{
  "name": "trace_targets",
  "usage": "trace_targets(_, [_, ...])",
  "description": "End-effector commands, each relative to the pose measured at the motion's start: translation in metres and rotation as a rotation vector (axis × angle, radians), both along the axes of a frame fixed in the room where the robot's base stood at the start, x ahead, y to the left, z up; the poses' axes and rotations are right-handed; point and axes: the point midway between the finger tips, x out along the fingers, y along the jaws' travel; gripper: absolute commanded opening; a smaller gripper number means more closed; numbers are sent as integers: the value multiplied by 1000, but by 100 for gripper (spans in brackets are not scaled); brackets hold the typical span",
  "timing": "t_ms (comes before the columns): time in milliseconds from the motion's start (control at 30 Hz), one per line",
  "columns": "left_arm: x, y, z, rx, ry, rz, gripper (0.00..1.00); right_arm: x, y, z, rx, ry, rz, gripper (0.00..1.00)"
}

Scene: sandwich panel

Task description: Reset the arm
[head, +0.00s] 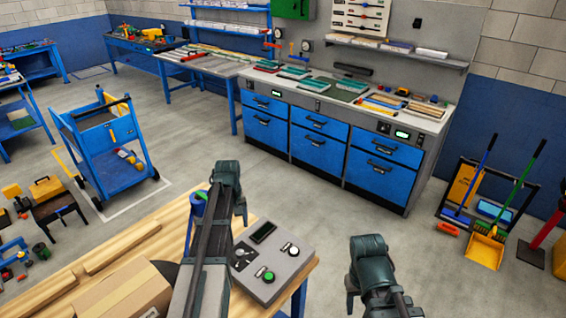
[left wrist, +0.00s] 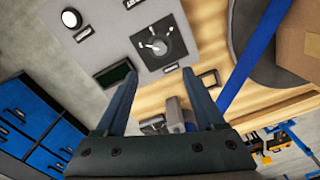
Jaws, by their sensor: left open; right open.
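My left gripper (head: 238,205) is above the back left of a grey control box (head: 270,291) on the wooden workbench. In the left wrist view its two fingers (left wrist: 160,76) are spread apart with nothing between them. That view also shows the box's grey face (left wrist: 100,45) with a rotary knob (left wrist: 155,46), a white button (left wrist: 70,18) and a dark display (left wrist: 115,73). In the head view the box has a green button (head: 268,276) and a white button (head: 293,250). My right gripper (head: 362,285) is to the right of the bench, over the floor, apart from the box.
A cardboard box (head: 135,295) and wooden strips (head: 122,248) lie on the bench (head: 165,212). A blue cart (head: 105,150) stands at the left. Blue cabinets (head: 325,150) line the back wall. Cleaning tools (head: 488,235) stand at the right. The floor between is clear.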

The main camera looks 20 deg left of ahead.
Motion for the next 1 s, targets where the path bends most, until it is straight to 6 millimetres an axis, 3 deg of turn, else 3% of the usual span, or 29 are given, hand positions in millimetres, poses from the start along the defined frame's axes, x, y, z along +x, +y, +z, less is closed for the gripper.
trace_targets(67, [0,-2,-1,0,0,-5,71,0,0,-1,0,0,0,50])
trace_targets(167, [-5,-23,-5,3,4,-59,71,0,0,-5,0,0,0,50])
trace_targets(267, [-18,-71,-15,10,14,-193,71,0,0,-15,0,0,1,50])
trace_targets(367, [-41,-131,-27,25,27,-383,71,0,0,-27,0,0,1,50])
trace_targets(500, [-82,-206,-41,44,48,-656,71,0,0,-41,-1,0,2,50])
trace_targets(600, [-111,-245,-49,58,60,-827,71,0,0,-50,-1,0,3,50])
trace_targets(800, [-153,-288,-59,77,77,-1056,71,0,0,-60,-1,0,4,50])
trace_targets(1000, [-166,-301,-60,84,84,-1133,71,0,0,-62,-1,0,4,50])
